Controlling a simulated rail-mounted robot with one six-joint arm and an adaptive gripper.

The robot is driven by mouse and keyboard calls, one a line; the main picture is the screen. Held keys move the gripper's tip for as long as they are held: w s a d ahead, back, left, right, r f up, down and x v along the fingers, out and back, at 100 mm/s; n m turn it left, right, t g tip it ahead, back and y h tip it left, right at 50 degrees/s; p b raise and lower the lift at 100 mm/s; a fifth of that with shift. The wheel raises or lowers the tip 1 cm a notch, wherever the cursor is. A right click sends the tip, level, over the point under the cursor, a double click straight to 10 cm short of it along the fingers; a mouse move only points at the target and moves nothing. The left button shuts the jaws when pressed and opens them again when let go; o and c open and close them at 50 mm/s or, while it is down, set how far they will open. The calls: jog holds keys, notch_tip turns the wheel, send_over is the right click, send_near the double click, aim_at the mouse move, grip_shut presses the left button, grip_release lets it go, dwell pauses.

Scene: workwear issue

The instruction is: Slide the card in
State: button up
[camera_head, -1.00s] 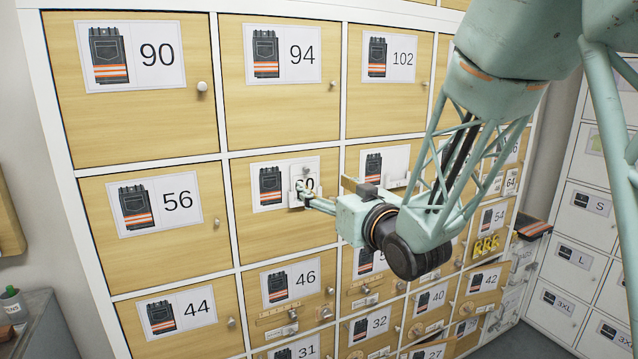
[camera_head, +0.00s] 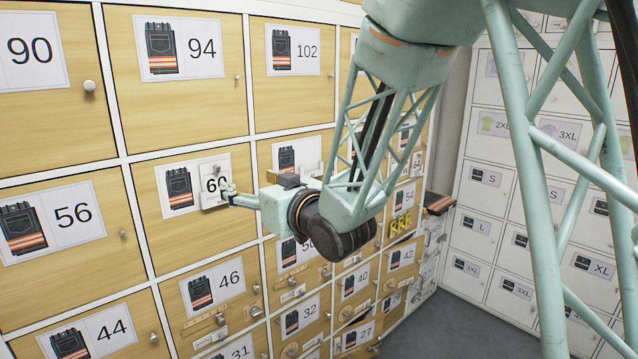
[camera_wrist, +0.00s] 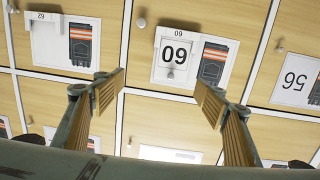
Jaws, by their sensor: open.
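A white card printed 60 (camera_head: 211,184) sits upright at the label on a wooden locker door, beside a picture of dark trousers. It also shows upside down in the wrist view (camera_wrist: 174,52), against a pale holder, with a round knob in front of it. My gripper (camera_head: 228,192) is open and empty just right of the card in the head view. In the wrist view my two fingers (camera_wrist: 159,82) stand wide apart, below the card in the picture, with nothing between them. The fingertips partly cover the card's right edge in the head view. I cannot tell whether they touch it.
Neighbouring doors 94 (camera_head: 188,92), 56 (camera_head: 50,255) and 46 (camera_head: 228,300) surround it, with protruding knobs. Door 62 (camera_wrist: 20,60) shows a blank label area. White lockers (camera_head: 490,205) stand at right. Grey floor (camera_head: 450,325) is clear between them.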

jog(key=s+d+m+g+h, duration=0.1)
jog(key=s+d+m+h, duration=0.3)
jog(key=d, duration=0.6)
jog(key=s+d+f+n+g+h+b, duration=0.15)
jog(key=s+d, duration=0.35)
jog(key=d, duration=0.5)
jog(key=s+d+r+m+h, duration=0.15)
jog(key=s+d+h, duration=0.3)
jog(key=d, duration=0.45)
jog(key=s+d+f+m+g, duration=0.1)
jog(key=s+d, duration=0.3)
jog(key=s, duration=0.8)
jog(key=s+d+f+m+g, duration=0.1)
jog(key=s+d+f+g, duration=0.2)
jog(key=s, duration=0.8)
jog(key=s+d+f+m+g+h, duration=0.1)
jog(key=s+d, duration=0.3)
jog(key=s, duration=0.8)
jog(key=shift+s+d+f+m+g+b, duration=0.4)
jog(key=shift+f+m+g, duration=0.25)
jog(key=shift+g, duration=0.2)
jog(key=shift+w, duration=0.15)
